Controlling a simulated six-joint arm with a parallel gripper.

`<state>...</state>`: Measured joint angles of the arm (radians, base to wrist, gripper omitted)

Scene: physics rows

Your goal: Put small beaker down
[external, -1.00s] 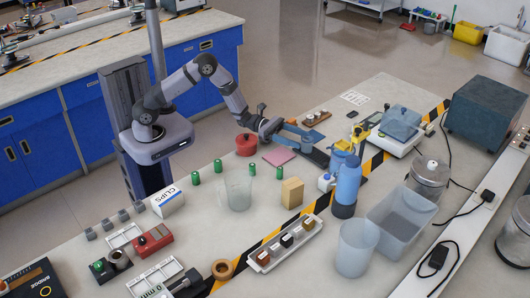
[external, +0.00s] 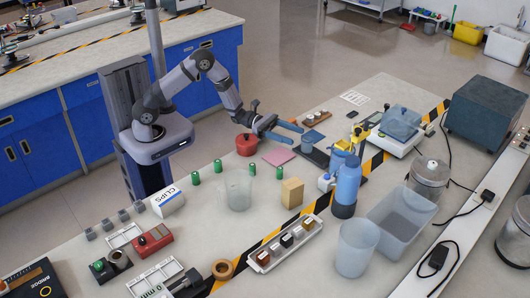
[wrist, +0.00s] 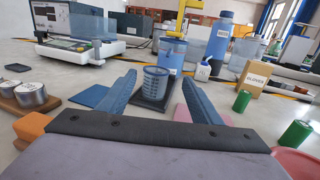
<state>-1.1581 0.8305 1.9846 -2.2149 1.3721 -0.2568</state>
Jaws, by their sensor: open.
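The small beaker (wrist: 155,86), a bluish cup with markings, stands upright on a dark pad (wrist: 148,106) in the wrist view. In the external view the small beaker (external: 307,144) sits just beyond the fingertips, with the dark pad (external: 320,158) under and beside it. My gripper (external: 298,135) is open, its two blue fingers spread and empty. In the wrist view the fingers of my gripper (wrist: 159,80) point towards the beaker from both sides, with a gap on each side. The beaker looks clear of the fingers.
A pink pad (external: 279,156) and a red pot (external: 247,145) lie near the gripper. A blue bottle (external: 347,186) and a blue-and-yellow device (external: 344,152) stand beyond the dark pad. A balance (external: 398,132) is at the back right.

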